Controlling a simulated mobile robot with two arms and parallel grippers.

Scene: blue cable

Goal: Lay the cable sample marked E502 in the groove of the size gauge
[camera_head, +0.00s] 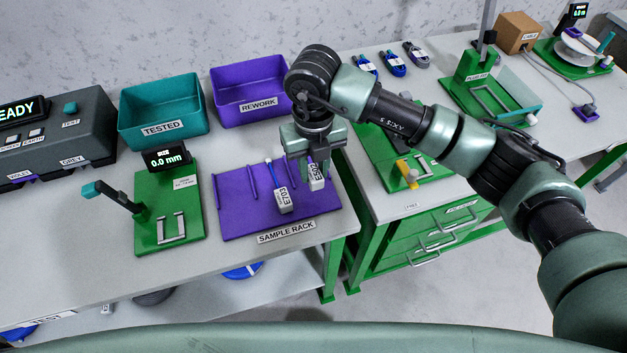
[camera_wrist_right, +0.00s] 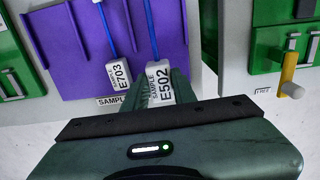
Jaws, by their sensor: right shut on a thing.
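The cable sample marked E502 is blue with a white tag (camera_head: 317,178), at the right part of the purple sample rack (camera_head: 240,218). My right gripper (camera_head: 308,172) is over the rack, shut on this sample. In the right wrist view the E502 tag (camera_wrist_right: 159,84) lies between the fingers, and its blue cable (camera_wrist_right: 152,30) runs away over the rack. I cannot tell whether it is lifted off the rack. The size gauge (camera_head: 160,240) is a green plate left of the rack, with a grey grooved piece (camera_head: 172,229) and a display reading 0.0 mm. My left gripper is not in view.
The sample marked E703 (camera_head: 281,200) lies on the rack just left of E502. Teal TESTED (camera_head: 160,129) and purple REWORK (camera_head: 260,106) bins stand behind. A dark lever with a teal end (camera_head: 110,196) stands at the gauge's left. A tester (camera_head: 52,140) stands far left.

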